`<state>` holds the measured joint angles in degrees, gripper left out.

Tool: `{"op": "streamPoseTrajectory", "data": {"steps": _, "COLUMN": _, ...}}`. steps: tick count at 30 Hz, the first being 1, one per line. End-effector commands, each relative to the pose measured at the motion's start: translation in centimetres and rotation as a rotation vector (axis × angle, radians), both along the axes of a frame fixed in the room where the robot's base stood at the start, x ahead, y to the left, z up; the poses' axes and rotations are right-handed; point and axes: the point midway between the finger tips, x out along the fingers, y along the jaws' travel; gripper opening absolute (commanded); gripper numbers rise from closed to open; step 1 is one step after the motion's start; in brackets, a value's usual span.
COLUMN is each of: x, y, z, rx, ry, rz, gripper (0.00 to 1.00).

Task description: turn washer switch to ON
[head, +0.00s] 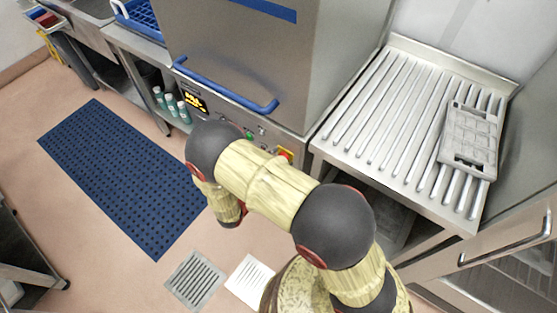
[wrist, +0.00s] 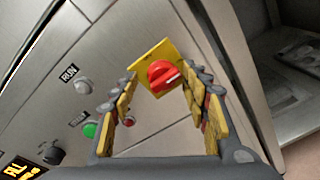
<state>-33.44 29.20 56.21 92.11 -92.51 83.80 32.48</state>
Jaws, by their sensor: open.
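The washer switch (wrist: 160,72) is a red rotary knob with a white mark, on a square yellow plate (wrist: 145,53) on the washer's steel front panel. In the wrist view it lies ahead of my gripper (wrist: 160,85), between the two fingertips as seen from the camera. My gripper is open and empty; I cannot tell whether a fingertip touches the plate. In the head view only a bit of the yellow and red switch (head: 285,153) shows above my arm, and my gripper is hidden behind the arm.
The panel also has a grey RUN lamp (wrist: 84,88), a green button (wrist: 90,130), a black knob (wrist: 53,155) and a lit display (head: 194,99). A blue door handle (head: 225,89) runs above. A ribbed steel drainboard (head: 345,150) with a grey tray (head: 470,138) stands right.

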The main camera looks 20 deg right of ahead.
Motion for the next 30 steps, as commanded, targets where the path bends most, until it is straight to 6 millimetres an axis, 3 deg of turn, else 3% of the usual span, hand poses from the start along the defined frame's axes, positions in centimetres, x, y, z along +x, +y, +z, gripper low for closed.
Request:
{"op": "streamPoseTrajectory", "data": {"steps": 5, "x": -1.0, "y": 1.5, "z": 0.1, "rx": -0.001, "ry": 0.001, "rz": 0.004, "gripper": 0.46}}
{"op": "streamPoseTrajectory", "data": {"steps": 19, "x": -5.7, "y": 8.3, "z": 1.1, "rx": 0.001, "ry": -0.002, "rz": 0.006, "gripper": 0.46}}
{"op": "streamPoseTrajectory", "data": {"steps": 30, "x": -6.8, "y": 9.7, "z": 1.3, "rx": 0.001, "ry": -0.002, "rz": 0.003, "gripper": 0.46}}
